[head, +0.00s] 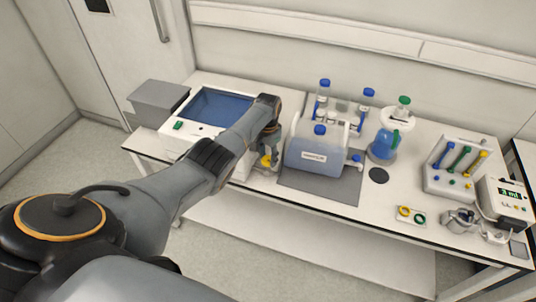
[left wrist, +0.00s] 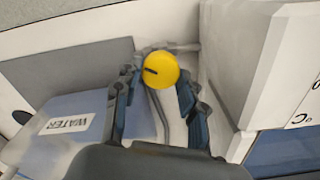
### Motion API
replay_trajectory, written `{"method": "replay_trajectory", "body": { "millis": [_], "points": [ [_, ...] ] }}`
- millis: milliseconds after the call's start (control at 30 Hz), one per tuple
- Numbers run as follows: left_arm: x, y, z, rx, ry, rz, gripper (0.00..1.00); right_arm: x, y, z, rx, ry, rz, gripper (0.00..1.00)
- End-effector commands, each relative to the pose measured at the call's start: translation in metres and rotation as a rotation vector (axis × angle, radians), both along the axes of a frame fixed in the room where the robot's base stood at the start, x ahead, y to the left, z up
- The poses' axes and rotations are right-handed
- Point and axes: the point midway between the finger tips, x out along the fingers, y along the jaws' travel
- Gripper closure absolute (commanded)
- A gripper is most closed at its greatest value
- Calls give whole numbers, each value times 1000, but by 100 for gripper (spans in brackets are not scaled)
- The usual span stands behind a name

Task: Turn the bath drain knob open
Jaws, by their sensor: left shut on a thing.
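The bath drain knob is a round yellow knob with a dark mark; in the left wrist view the knob (left wrist: 160,69) sits between the fingertips of my left gripper (left wrist: 157,80). It also shows in the head view as a small yellow spot (head: 266,161) at the right front side of the white bath (head: 188,135). My left gripper (head: 268,153) reaches down to it from above and is shut on it. The dark mark on the knob lies roughly crosswise in the wrist view. Parts of the knob's sides are hidden by the fingers. My right gripper is not in view.
A bluish container labelled WATER (head: 318,150) stands on a grey mat (head: 330,187) just right of my left gripper. Bottles in a rack, a blue flask (head: 383,146), a rack of coloured tools (head: 460,168) and a device with a display (head: 505,200) stand further right. A grey bin (head: 157,100) is at left.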

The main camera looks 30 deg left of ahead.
Motion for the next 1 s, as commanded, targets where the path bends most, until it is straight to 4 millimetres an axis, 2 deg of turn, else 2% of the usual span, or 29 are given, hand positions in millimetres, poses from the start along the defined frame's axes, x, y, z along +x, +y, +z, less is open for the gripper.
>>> {"method": "replay_trajectory", "body": {
  "millis": [500, 1000],
  "points": [
    [0, 1, 1, -1, -1, 436, 91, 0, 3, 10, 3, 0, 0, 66],
    [0, 2, 0, 0, -1, 604, 91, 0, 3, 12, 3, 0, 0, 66]
  ]
}}
